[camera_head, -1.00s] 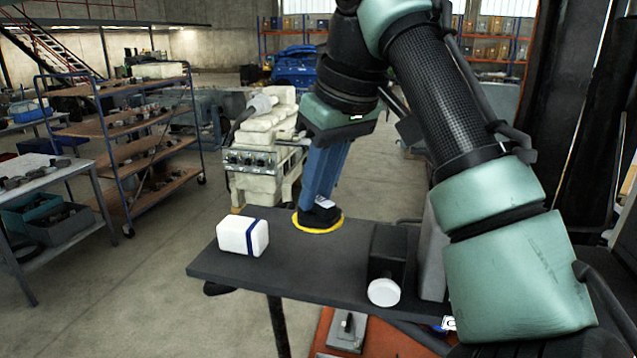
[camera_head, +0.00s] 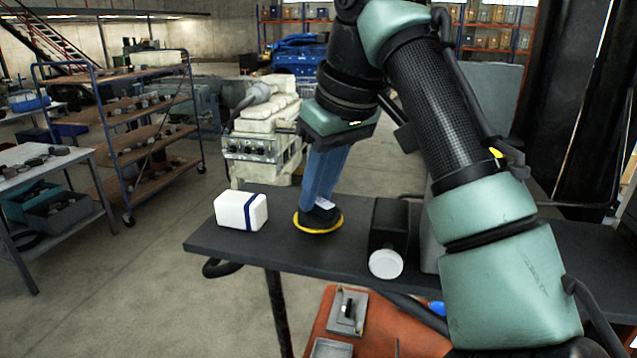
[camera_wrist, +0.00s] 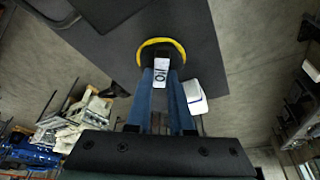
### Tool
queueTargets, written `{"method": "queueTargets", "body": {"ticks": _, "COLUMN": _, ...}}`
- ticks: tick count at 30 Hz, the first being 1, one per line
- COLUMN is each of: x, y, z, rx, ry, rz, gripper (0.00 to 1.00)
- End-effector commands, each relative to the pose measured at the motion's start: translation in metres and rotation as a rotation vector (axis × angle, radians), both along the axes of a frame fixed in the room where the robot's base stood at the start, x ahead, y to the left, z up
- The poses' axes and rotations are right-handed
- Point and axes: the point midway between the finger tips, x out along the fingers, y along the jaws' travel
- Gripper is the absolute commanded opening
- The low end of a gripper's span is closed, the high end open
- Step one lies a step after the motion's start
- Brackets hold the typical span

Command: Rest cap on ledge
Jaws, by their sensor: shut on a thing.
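The cap is a black round piece with a yellow rim (camera_head: 318,224) and a white label. It also shows in the wrist view (camera_wrist: 160,46), with dark lettering on the label. My gripper (camera_head: 321,196) has blue fingers and is shut on the cap's upper part; the fingers also show in the wrist view (camera_wrist: 162,80). The dark flat ledge (camera_head: 283,255) lies beneath the cap, and its surface fills the upper part of the wrist view (camera_wrist: 205,40). I cannot tell whether the rim touches the ledge or hovers just above it.
A white box with a blue stripe (camera_head: 232,211) stands on the ledge left of the cap. A black block with a white round end (camera_head: 386,262) is to the right. A cream engine (camera_head: 262,140) stands behind; a shelf cart (camera_head: 140,125) is further left.

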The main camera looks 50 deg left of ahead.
Motion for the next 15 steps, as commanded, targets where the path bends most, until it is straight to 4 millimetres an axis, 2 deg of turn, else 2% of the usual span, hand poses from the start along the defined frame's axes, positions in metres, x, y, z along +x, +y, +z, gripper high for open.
{"method": "queueTargets", "body": {"ticks": 2, "x": 0.0001, "y": -0.0001, "z": -0.0043, "rx": 0.0, "ry": 0.0, "rz": 0.0, "gripper": 0.0}}
{"method": "queueTargets", "body": {"ticks": 3, "x": 0.0001, "y": -0.0001, "z": -0.003, "rx": 0.001, "ry": 0.0, "rz": 0.0, "gripper": 0.25}}
{"method": "queueTargets", "body": {"ticks": 8, "x": 0.0, "y": 0.0, "z": -0.0028, "rx": 0.0, "ry": 0.0, "rz": 0.0, "gripper": 0.54}}
{"method": "queueTargets", "body": {"ticks": 15, "x": 0.0, "y": 0.0, "z": -0.0028, "rx": 0.0, "ry": 0.001, "rz": 0.0, "gripper": 0.55}}
